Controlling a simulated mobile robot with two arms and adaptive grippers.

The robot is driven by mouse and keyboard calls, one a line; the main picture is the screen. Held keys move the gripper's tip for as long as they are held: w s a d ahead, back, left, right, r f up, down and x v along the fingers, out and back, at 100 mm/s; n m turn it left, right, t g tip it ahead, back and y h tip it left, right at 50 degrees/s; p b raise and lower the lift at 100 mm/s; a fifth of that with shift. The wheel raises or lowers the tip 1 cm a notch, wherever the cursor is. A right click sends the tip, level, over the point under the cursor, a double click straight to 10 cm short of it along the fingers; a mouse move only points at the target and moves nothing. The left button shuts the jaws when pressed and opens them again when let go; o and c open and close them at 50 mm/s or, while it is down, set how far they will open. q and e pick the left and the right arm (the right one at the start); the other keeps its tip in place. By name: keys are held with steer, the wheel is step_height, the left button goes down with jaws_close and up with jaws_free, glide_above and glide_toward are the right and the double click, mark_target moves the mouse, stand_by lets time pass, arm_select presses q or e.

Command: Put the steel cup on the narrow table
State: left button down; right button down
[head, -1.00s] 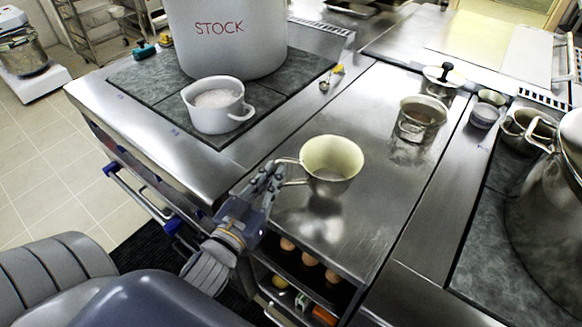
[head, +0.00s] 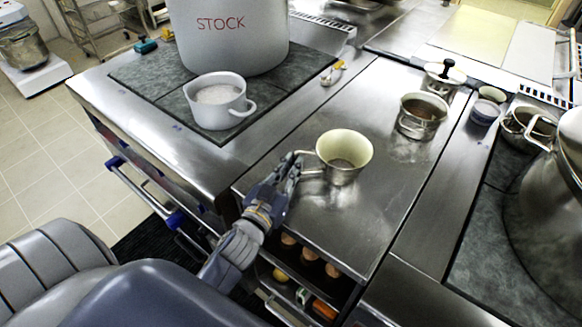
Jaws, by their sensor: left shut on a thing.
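The steel cup (head: 342,174) has a pale cream inside and stands upright over the narrow steel table (head: 350,235) in the middle of the head view. Its long handle points left. My left gripper (head: 298,168) is shut on the cup's handle from the left side. I cannot tell whether the cup's base touches the steel top or hangs just above it. My right gripper is not in view.
A pot marked STOCK (head: 228,50) and a white pot (head: 217,102) stand on the hob at left. A steel pot (head: 420,118) and a lidded container (head: 442,82) stand behind right. A large pot (head: 545,215) is at right. The top's front is clear.

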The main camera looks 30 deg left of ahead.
arm_select(q)
steer(key=c, duration=2)
jaws_free()
steer(key=shift+f, duration=0.15)
steer(key=o, duration=0.4)
steer(key=shift+c, duration=0.2)
steer(key=shift+s, duration=0.15)
steer(key=s+b, duration=0.2)
steer(key=s, duration=0.9)
steer(key=shift+s+d+r, duration=0.2)
steer(key=shift+s+d, duration=0.15)
steer(key=shift+s, duration=0.05)
steer(key=shift+f, duration=0.1)
